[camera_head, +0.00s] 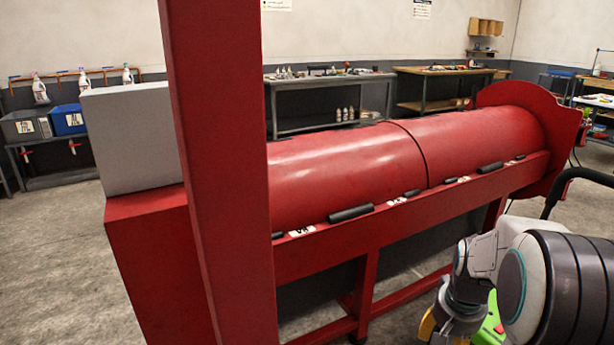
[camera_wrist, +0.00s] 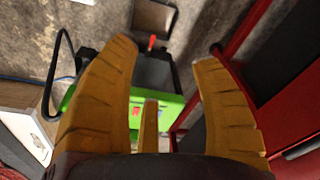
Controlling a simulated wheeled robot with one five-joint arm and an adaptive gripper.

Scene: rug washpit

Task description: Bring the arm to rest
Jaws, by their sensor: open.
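My gripper (camera_wrist: 171,48) is open in the wrist view, its yellow fingers spread apart with nothing between them. It points down toward the concrete floor and a green and grey machine (camera_wrist: 168,112). My arm shows at the lower right of the head view, bent, with part of the yellow gripper (camera_head: 428,326) at its lower end. The green machine (camera_head: 490,328) is partly hidden behind my arm there.
A long red cylinder machine (camera_head: 345,165) fills the middle, close left of my arm, with a red post (camera_head: 215,150) in front. Its red frame (camera_wrist: 225,50) shows at the wrist view's right. A wooden box (camera_wrist: 28,115) is at left. Workbenches (camera_head: 330,82) stand behind.

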